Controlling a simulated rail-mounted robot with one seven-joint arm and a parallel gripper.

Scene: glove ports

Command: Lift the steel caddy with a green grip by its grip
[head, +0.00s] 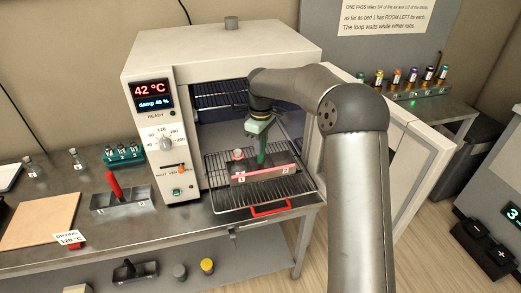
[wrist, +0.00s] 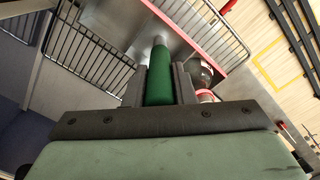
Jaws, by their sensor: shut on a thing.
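The steel caddy (head: 252,177) with a green grip sits at the pulled-out wire rack in front of the open oven. A pink-red strip with white labels runs along its front. Its green grip (head: 262,150) stands upright, and my gripper (head: 258,131) is over the top of it. In the wrist view the green grip (wrist: 158,80) lies between the two dark fingers, and my gripper (wrist: 160,84) is shut on it. A vessel (wrist: 205,72) sits in the caddy beside the grip. I cannot tell whether the caddy is clear of the rack.
The wire rack (head: 226,201) with a red handle (head: 271,208) sticks out of the oven (head: 227,46), whose door (head: 398,160) stands open at the right. Another caddy with a red grip (head: 115,186) stands on the bench at left, near a tan board (head: 42,221).

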